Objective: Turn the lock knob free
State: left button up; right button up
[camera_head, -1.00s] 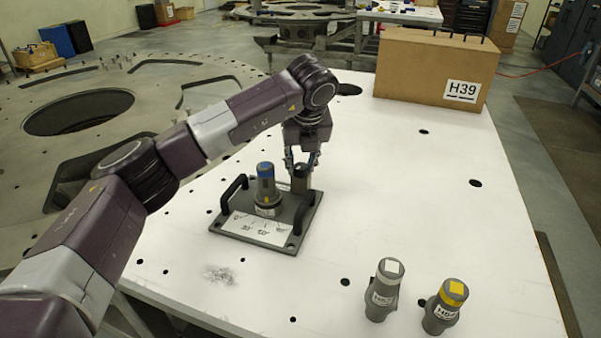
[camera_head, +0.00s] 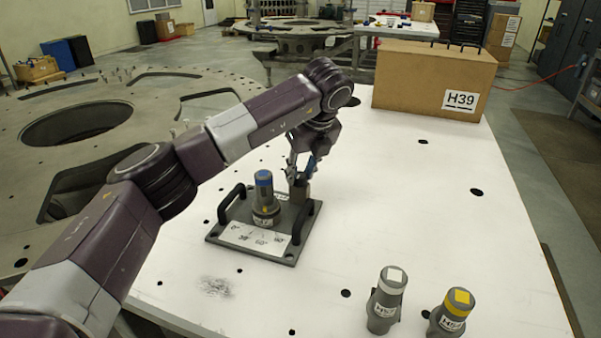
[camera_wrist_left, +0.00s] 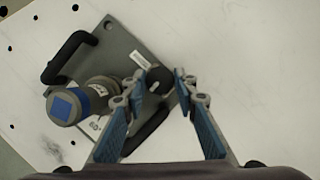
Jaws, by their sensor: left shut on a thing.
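The grey turret plate (camera_head: 223,238) lies on the white table, with a black handle on each side and an angle label along its front. A grey cylinder with a blue cap (camera_head: 264,193) stands on it; its blue top (camera_wrist_left: 65,106) shows at the left in the wrist view. The lock knob (camera_head: 301,192), a dark short post, is at the plate's back right corner. My left gripper (camera_head: 299,182) is shut on it from above and tilted. In the wrist view the knob's dark round top (camera_wrist_left: 158,80) lies between the fingertips (camera_wrist_left: 162,78). My right gripper is out of view.
Two grey cylinders, one with a white mark (camera_head: 386,300) and one with a yellow band (camera_head: 449,312), stand at the front right. A brown box labelled H39 (camera_head: 420,80) is at the back. The table's right side is mostly clear, with small holes.

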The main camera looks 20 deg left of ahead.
pick_arm(q)
jog(key=o, duration=1.1)
jog(key=shift+r, duration=0.1)
jog(key=shift+o, duration=0.2)
jog(key=v, duration=1.2)
